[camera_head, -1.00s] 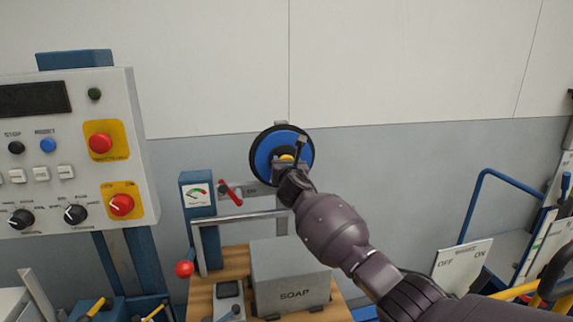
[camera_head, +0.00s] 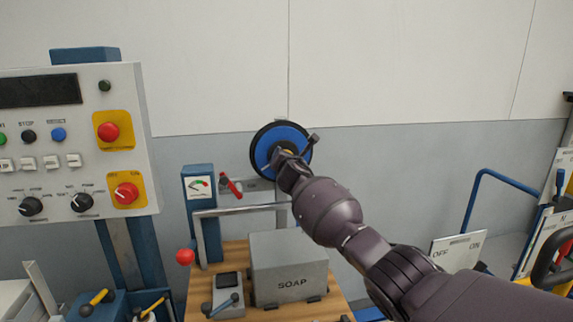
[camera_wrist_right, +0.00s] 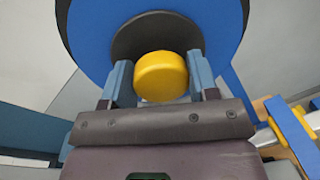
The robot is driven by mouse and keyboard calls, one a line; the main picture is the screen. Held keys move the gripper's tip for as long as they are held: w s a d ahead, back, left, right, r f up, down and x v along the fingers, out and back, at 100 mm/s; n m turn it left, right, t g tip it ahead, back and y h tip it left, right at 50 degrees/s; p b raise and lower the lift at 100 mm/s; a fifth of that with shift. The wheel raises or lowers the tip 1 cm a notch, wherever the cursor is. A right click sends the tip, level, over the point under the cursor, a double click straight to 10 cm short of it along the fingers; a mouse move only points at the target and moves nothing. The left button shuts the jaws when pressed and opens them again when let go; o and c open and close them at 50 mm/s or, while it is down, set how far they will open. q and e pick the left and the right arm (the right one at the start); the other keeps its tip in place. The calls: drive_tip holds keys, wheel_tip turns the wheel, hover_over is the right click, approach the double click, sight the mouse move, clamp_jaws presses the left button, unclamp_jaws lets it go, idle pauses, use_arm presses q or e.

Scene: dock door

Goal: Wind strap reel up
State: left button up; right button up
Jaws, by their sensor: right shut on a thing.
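The strap reel (camera_head: 266,141) is a blue disc with a black rim, mounted upright against the grey wall. My right gripper (camera_head: 285,159) is at its centre, with the arm coming from the lower right. In the right wrist view the blue reel (camera_wrist_right: 88,38) fills the top, with a dark hub (camera_wrist_right: 128,40) and a yellow knob (camera_wrist_right: 161,77). My right gripper (camera_wrist_right: 161,82) has its two fingers closed on either side of the knob. In the head view the gripper hides most of the hub. My left gripper is not in view.
A grey SOAP box (camera_head: 290,265) stands on a wooden top (camera_head: 240,250) below the reel. A gauge post (camera_head: 198,192) with a red lever (camera_head: 231,185) is left of the reel. A control panel (camera_head: 75,145) stands further left. A blue rail (camera_head: 480,205) is at right.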

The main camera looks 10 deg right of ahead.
drive_tip(key=shift+d+m, duration=0.1)
drive_tip(key=shift+m, duration=0.8)
drive_tip(key=m, duration=0.3)
drive_tip(key=shift+f+g+y+p, duration=0.1)
drive_tip(key=shift+g+y+p, duration=0.2)
drive_tip(key=shift+y+p, duration=0.1)
drive_tip(key=m, duration=0.5)
drive_tip(key=shift+d+f+y, duration=0.1)
drive_tip(key=shift+y, duration=0.2)
drive_tip(key=m, duration=0.6)
drive_tip(key=shift+f+y, duration=0.2)
drive_tip(key=shift+y, duration=0.2)
drive_tip(key=m, duration=0.6)
drive_tip(key=shift+f+y, duration=0.1)
drive_tip(key=shift+y, duration=0.2)
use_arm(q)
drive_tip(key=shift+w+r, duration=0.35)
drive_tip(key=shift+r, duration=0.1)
use_arm(e)
drive_tip(key=shift+m, duration=0.3)
use_arm(q)
drive_tip(key=shift+b, duration=0.3)
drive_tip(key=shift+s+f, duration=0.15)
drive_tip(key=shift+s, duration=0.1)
